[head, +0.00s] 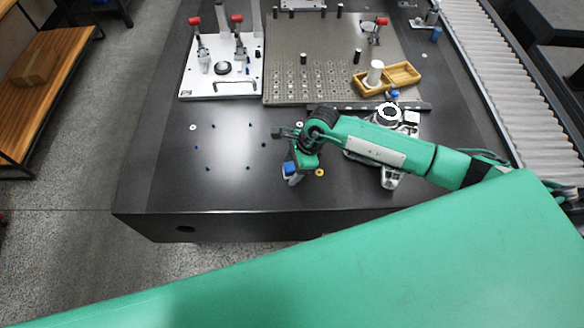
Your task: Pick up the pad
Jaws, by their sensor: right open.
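I cannot pick out the pad with certainty; nothing in the head view is clearly a pad. My right gripper (282,132) is over the dark table, at the end of my green arm that reaches in from the right. Its jaws look dark and small, and are open with nothing seen between them. A small blue and pale object (291,173) shows just below the gripper, partly against my wrist; I cannot tell if they touch. A silvery metal casting (390,177) lies partly hidden under my right arm. My left gripper is out of view.
A white plate (190,88) with red-handled clamps stands at the back left, beside a grey holed plate (330,65). A wooden tray (402,76) and a white cylinder (375,72) are on the grey plate. The table's (160,175) front left is mostly clear. A roller conveyor (500,70) runs along the right.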

